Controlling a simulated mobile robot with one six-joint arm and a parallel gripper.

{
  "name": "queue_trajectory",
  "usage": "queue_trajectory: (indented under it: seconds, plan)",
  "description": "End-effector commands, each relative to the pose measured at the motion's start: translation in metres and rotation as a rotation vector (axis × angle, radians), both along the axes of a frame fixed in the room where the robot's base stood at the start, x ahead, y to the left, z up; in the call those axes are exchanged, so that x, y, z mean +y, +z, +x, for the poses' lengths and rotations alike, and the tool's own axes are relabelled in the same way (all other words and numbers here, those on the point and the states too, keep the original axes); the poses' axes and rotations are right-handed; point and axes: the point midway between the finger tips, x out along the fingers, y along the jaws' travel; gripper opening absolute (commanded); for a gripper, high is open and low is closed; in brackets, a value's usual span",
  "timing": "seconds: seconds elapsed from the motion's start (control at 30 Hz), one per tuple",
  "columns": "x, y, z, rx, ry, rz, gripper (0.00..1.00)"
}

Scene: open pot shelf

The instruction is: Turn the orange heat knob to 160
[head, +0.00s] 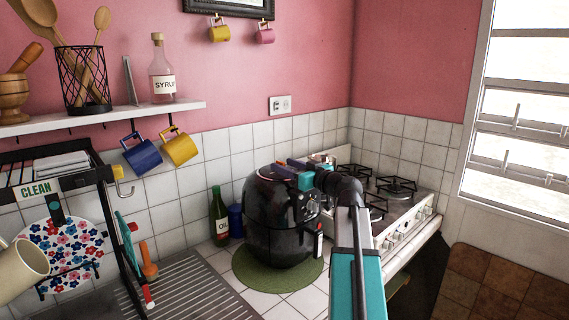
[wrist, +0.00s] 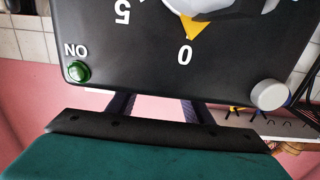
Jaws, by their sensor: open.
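The black air fryer (head: 262,225) stands on a round green mat on the tiled counter. My gripper (head: 300,178) is at its top, and my arm hides part of its right side. In the wrist view its dark panel (wrist: 110,35) shows upside down, with the marks 5 and 0. A yellow-orange pointer (wrist: 190,27) on a pale dial part, cut by the top edge, points at the 0. My gripper's fingers (wrist: 157,103) are apart and empty beside the panel edge. I cannot make out an orange heat knob or a 160 mark.
A green light (wrist: 78,71) marked ON and a grey round knob (wrist: 269,94) are on the panel. A green bottle (head: 219,215) stands left of the fryer, the gas stove (head: 400,205) right. A shelf (head: 120,115) with hanging mugs is at upper left.

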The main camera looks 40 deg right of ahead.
Motion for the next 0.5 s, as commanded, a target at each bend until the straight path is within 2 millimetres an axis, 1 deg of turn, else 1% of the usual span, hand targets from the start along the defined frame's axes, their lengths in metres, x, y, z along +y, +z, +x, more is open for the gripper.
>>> queue_trajectory:
  seconds: [0.03, 0.13, 0.47, 0.5]
  plan:
    - [0.0004, 0.0009, 0.0050, 0.000, 0.001, 0.001, 0.46]
    - [0.0010, 0.0002, 0.0093, 0.000, 0.000, 0.000, 0.46]
    - [0.0017, -0.0005, 0.0107, 0.000, -0.001, 0.000, 0.46]
    - [0.0017, -0.0004, 0.0107, 0.000, 0.000, 0.000, 0.41]
